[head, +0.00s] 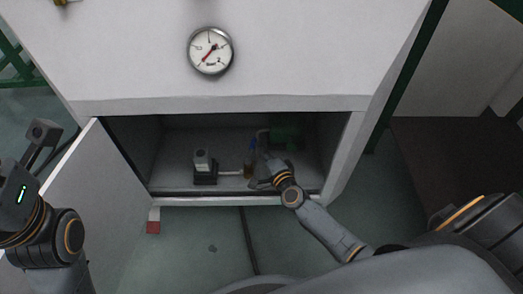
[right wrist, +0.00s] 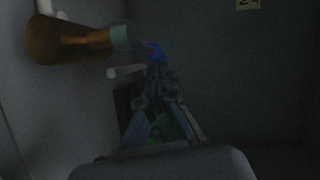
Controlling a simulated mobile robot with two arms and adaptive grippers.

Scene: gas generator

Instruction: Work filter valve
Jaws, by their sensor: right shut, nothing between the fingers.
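The filter's amber bowl (head: 248,168) stands inside the open cabinet in the head view. It also shows at the upper left of the right wrist view (right wrist: 65,40). The blue valve handle (right wrist: 153,52) is beside the bowl's pale green collar (right wrist: 120,38); it shows small in the head view (head: 253,143). My right gripper (right wrist: 158,82) is shut and empty, its fingertips close to the blue handle; I cannot tell whether they touch. In the head view my right gripper (head: 260,180) is low in the cabinet, right of the bowl. My left arm is outside at the left; its fingers are not clear.
The cabinet door (head: 88,195) stands open at the left. A grey device on a black base (head: 204,168) sits left of the filter, and a green part (head: 287,135) sits behind at the right. A round gauge (head: 210,51) is above the opening.

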